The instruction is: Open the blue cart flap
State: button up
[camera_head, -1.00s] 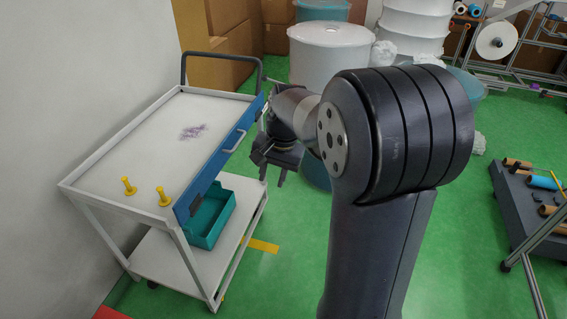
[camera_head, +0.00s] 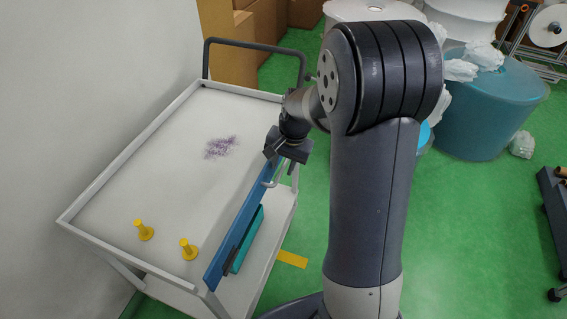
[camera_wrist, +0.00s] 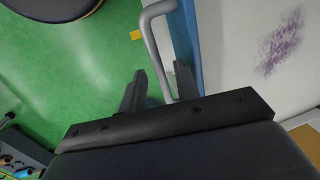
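The blue cart flap (camera_head: 232,242) hangs along the right edge of the white cart (camera_head: 150,165), seen nearly edge-on. Its silver handle (camera_head: 277,175) stands out on the right side. My gripper (camera_head: 287,156) is at the far end of the handle. In the wrist view, my gripper (camera_wrist: 160,88) has its two fingers apart. The curved handle (camera_wrist: 154,45) runs down between them, beside the blue flap edge (camera_wrist: 186,40). I cannot tell whether a finger touches the handle.
A teal bin (camera_head: 247,240) sits under the flap. A dark push bar (camera_head: 255,44) rises at the far end. A large teal tub (camera_head: 487,110) stands at the right; green floor lies between.

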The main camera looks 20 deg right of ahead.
grip_shut()
jog(key=shift+f, duration=0.1)
dwell(0.4)
jog(key=s+d+f+t+y+b, duration=0.1)
jog(key=f+t+y+b, duration=0.3)
jog(key=b, duration=1.3)
jog(key=s+d+f+t+y+b, duration=0.2)
jog(key=f+t+y+b, duration=0.3)
jog(key=b, duration=1.3)
notch_tip(320, 180, down, 3)
jog(key=d+y, duration=0.1)
jog(key=y, duration=0.2)
jog(key=shift+d+y, duration=0.25)
jog(key=shift+y, duration=0.15)
jog(key=shift+s+r, duration=0.1)
